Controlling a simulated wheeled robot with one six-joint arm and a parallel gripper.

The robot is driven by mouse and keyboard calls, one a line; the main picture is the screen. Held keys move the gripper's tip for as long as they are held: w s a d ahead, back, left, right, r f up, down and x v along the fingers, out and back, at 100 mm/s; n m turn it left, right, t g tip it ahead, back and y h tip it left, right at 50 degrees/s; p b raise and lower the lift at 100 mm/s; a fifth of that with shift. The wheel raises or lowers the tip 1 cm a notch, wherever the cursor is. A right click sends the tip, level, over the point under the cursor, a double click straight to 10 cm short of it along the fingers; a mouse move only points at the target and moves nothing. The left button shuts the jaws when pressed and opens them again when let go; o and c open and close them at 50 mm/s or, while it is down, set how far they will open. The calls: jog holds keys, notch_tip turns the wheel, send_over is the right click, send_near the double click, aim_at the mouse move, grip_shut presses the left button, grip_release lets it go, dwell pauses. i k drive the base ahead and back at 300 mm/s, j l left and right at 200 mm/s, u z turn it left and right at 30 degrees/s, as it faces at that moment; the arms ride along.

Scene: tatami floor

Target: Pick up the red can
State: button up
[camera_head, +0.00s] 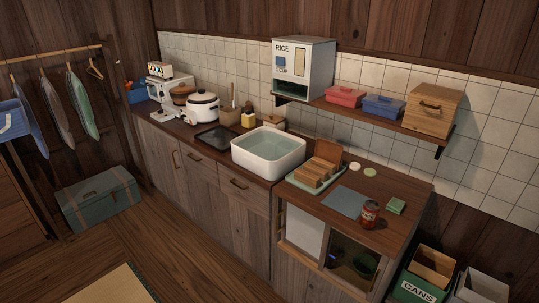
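The red can (370,213) stands upright on the wooden counter (402,232) at the right, near its front edge. It is just right of a flat blue-grey mat (345,201). A small green block-like item (396,206) lies to its right. My gripper is not in view, and nothing is seen touching the can.
Left of the mat is a wooden rack (318,173) on a green tray, then a white sink basin (268,152). A shelf (380,115) with boxes and a rice dispenser (303,70) hangs above. A bin marked CANS (419,288) stands on the floor at right.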

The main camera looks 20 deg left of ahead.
aim_at(369, 214)
jog(key=i+j+z, duration=0.35)
jog(key=i+j, duration=0.9)
jog(key=j, duration=0.05)
